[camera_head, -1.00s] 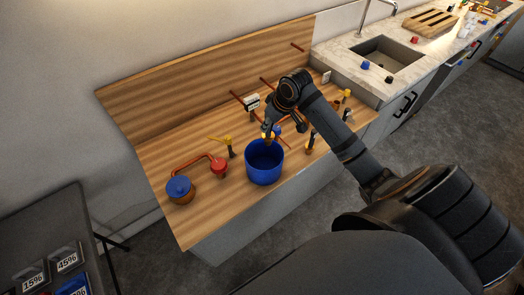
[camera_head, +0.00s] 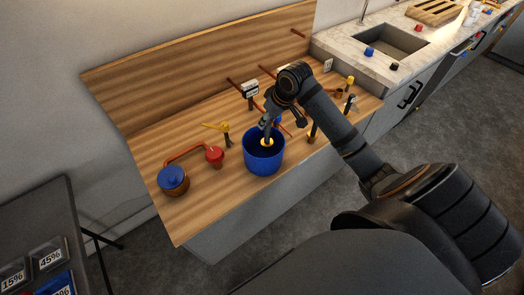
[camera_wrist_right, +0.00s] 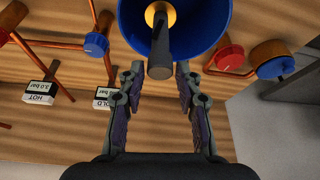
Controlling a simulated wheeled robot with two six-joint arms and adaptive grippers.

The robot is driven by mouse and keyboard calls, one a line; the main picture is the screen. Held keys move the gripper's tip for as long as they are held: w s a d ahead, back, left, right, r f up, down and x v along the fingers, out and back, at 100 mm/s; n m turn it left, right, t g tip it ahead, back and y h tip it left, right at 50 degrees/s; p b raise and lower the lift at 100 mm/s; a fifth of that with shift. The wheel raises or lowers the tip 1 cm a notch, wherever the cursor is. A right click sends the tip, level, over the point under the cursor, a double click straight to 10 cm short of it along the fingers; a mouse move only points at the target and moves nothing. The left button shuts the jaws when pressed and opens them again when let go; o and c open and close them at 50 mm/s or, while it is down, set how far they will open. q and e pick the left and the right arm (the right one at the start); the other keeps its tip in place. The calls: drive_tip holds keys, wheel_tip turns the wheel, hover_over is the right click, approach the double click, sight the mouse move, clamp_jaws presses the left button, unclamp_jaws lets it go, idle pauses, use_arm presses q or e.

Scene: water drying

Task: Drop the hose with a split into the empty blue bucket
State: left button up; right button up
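The blue bucket (camera_head: 263,160) stands on the wooden counter; it also shows at the top of the wrist view (camera_wrist_right: 213,28). My right gripper (camera_wrist_right: 158,82) is over the bucket's near side in the wrist view. Its fingers are apart, on either side of the hose's grey end, with gaps showing. In the head view my right gripper (camera_head: 265,122) is above the bucket opening. My left gripper is not in view.
A red valve (camera_head: 214,155) and blue-capped pot (camera_head: 173,179) with copper pipe are left of the bucket. A yellow-handled tap (camera_head: 218,128) stands behind them. A dark upright piece with a yellow base (camera_head: 312,133) is at right.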

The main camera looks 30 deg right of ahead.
drive_tip(key=shift+o, duration=0.9)
drive_tip(key=v, duration=1.2)
drive_tip(key=shift+f, duration=0.1)
